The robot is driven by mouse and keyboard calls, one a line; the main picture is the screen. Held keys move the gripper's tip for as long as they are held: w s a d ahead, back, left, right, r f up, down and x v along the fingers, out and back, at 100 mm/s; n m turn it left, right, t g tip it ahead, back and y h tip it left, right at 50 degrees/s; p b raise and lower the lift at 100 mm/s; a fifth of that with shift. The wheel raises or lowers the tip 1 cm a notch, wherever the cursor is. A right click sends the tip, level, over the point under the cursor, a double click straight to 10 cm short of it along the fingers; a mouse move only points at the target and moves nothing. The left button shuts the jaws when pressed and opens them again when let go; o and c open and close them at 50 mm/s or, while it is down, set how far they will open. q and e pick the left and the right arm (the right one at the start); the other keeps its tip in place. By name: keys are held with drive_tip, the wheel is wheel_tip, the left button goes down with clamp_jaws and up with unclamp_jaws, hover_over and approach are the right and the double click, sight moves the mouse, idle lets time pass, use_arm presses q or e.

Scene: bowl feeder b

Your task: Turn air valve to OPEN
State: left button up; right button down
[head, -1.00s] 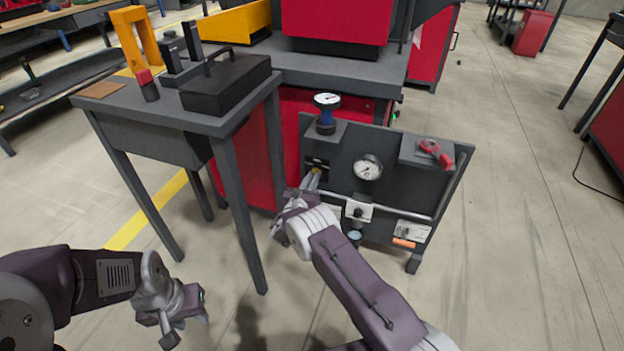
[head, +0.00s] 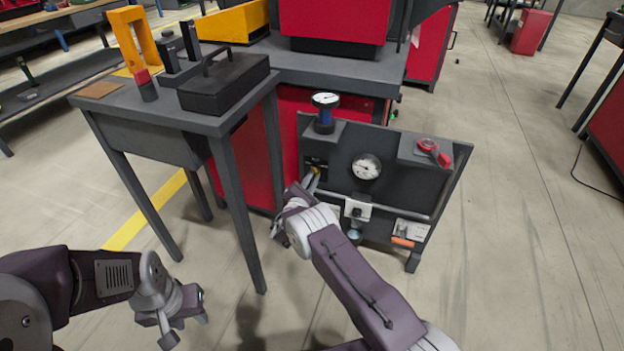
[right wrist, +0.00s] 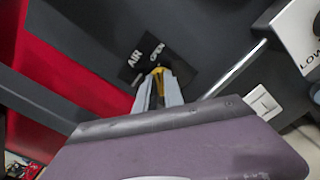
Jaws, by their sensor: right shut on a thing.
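The air valve has a yellow handle (right wrist: 158,76), seen in the right wrist view below a black label plate (right wrist: 150,55) marked AIR and OPEN. My right gripper (right wrist: 160,92) is shut on this handle, with its two grey fingers on either side of it. In the head view the right gripper (head: 312,180) reaches the left side of the dark panel (head: 400,170), and the handle is mostly hidden there. The exact angle of the handle is hard to tell. My left gripper (head: 186,318) hangs low at the left over the floor, empty; its finger gap is not clear.
A grey table (head: 170,110) with a black box (head: 225,82) stands to the left.

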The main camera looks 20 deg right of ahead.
drive_tip(key=shift+f+m, duration=0.1)
drive_tip(key=shift+m, duration=0.5)
drive_tip(key=c, duration=1.4)
unclamp_jaws()
drive_tip(key=shift+c, duration=0.2)
drive_tip(key=shift+s+a, duration=0.15)
drive_tip(key=shift+s, duration=0.05)
drive_tip(key=p+v, duration=0.5)
drive_tip(key=v, duration=0.3)
drive_tip(key=shift+s+a, duration=0.2)
drive_tip(key=shift+s, duration=0.1)
drive_tip(key=shift+d, duration=0.1)
